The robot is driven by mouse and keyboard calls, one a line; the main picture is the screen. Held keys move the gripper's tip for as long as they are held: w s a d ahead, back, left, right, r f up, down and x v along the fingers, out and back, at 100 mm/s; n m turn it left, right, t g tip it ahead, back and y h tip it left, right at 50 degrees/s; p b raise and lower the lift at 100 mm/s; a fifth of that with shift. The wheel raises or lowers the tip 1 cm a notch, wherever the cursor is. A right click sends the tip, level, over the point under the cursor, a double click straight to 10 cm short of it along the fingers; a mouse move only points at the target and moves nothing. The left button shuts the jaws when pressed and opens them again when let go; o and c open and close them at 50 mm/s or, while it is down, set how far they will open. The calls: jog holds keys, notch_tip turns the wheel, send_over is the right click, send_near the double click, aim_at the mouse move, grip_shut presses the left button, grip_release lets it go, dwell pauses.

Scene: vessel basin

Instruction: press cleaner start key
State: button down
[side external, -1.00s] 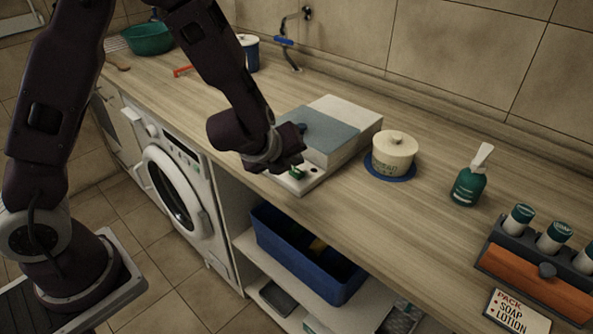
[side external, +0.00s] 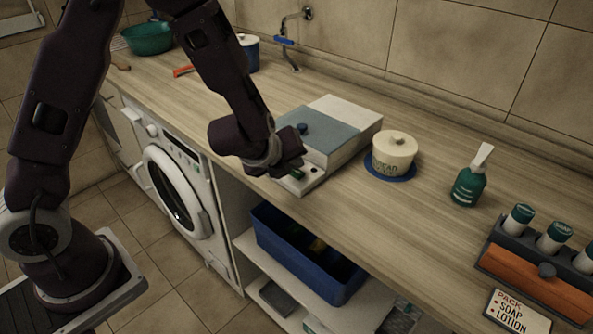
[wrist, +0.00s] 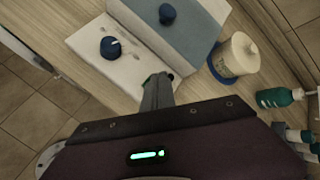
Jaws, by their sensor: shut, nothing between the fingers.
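The cleaner (side external: 345,114) is a pale box with a blue-grey lid and a low white front panel, standing near the counter's front edge. Its panel (wrist: 121,71) carries a dark knob (wrist: 113,48) in the wrist view. A small green key (side external: 297,174) shows at the panel under my gripper (side external: 295,168). In the wrist view my fingers (wrist: 158,88) are shut and empty, their tips over the panel's right part, with a bit of green at the tips. The fingers hide most of the key, and I cannot tell whether they touch it.
A lidded cream jar (side external: 393,155) on a blue mat stands right of the cleaner. A green pump bottle (side external: 468,180) and a bottle rack (side external: 537,270) are farther right. A blue bin (side external: 304,258) sits below the counter. A faucet (side external: 290,45) is behind.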

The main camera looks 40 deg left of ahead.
aim_at(294, 174)
jog(key=shift+f, duration=0.45)
dwell(0.5)
jog(key=shift+r, duration=0.85)
jog(key=shift+r, duration=2.55)
